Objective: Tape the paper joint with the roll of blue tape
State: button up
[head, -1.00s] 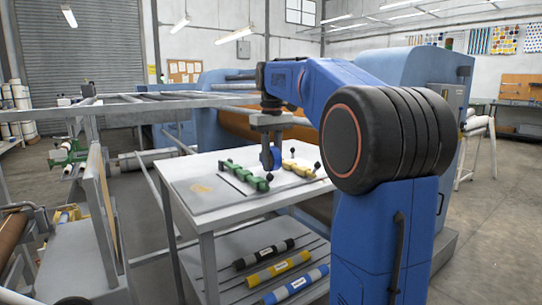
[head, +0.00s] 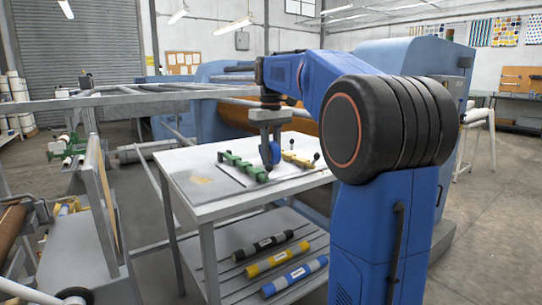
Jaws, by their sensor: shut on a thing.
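My gripper (head: 268,146) points down over the white table (head: 203,212). It is shut on the roll of blue tape (head: 273,152), held upright at or just above the paper. The joint line itself is too small to make out. I cannot tell whether the tape touches the paper.
Black (head: 257,245), yellow (head: 270,262) and blue (head: 295,276) rolls lie on the lower shelf. A metal frame (head: 165,93) runs behind the table, and the blue press (head: 400,62) stands behind my arm. Floor is open at the right.

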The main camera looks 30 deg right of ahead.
jog(key=shift+f, duration=0.3)
dwell(0.4)
jog(key=shift+w, duration=0.15)
jog(key=shift+w+r, duration=0.1)
jog(key=shift+w, duration=0.3)
jog(key=shift+w, duration=0.1)
dwell(0.3)
jog(key=shift+w, duration=0.45)
jog(key=shift+w, duration=0.1)
jog(key=shift+w, duration=0.45)
